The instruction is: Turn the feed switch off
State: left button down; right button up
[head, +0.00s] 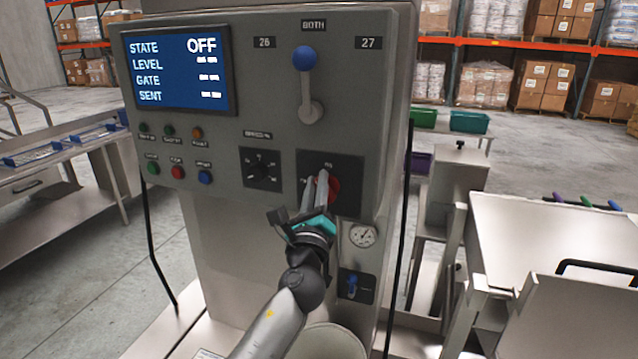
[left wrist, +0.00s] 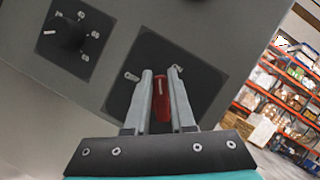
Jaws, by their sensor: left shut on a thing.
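The feed switch is a red rotary handle (head: 333,187) on a dark square plate at the lower right of the grey control panel (head: 235,130). My left gripper (head: 318,192) reaches up to it from below and hides part of it. In the left wrist view the red handle (left wrist: 161,101) stands between the two fingers of the left gripper (left wrist: 161,100), which is shut on it. Small labels sit around the handle, mostly too small to read. The screen (head: 178,68) reads STATE OFF. My right gripper is not in view.
A blue-knobbed lever (head: 306,60) stands above the switch. A black dial (head: 262,168) is to its left, and a pressure gauge (head: 362,235) and a small blue toggle (head: 352,284) are below. A steel table (head: 560,240) stands at the right.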

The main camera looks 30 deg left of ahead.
pick_arm(q)
jog(key=n, duration=0.2)
jog(key=n+g+y+p, duration=0.1)
jog(key=shift+a+f+n, duration=0.15)
jog(key=shift+n, duration=0.25)
jog(key=n, duration=0.1)
jog(key=n+g+p, duration=0.1)
jog(key=n, duration=0.1)
jog(key=shift+a+f+g, duration=0.15)
jog(key=shift+g, duration=0.15)
jog(key=shift+a+f+n+g+p, duration=0.15)
jog(key=shift+n+g+p, duration=0.2)
jog(key=shift+n+p, duration=0.45)
jog(key=shift+d+f+n+g+p, duration=0.1)
jog(key=shift+f+n+g+p, duration=0.2)
jog(key=shift+n, duration=0.75)
jog(key=shift+a+f+n+g+p, duration=0.1)
jog(key=shift+n+g+p, duration=0.25)
jog(key=shift+n+p, duration=0.45)
jog(key=shift+n, duration=0.35)
jog(key=shift+s, duration=0.1)
jog(key=c, duration=0.8)
grip_release()
jog(key=shift+o, duration=0.2)
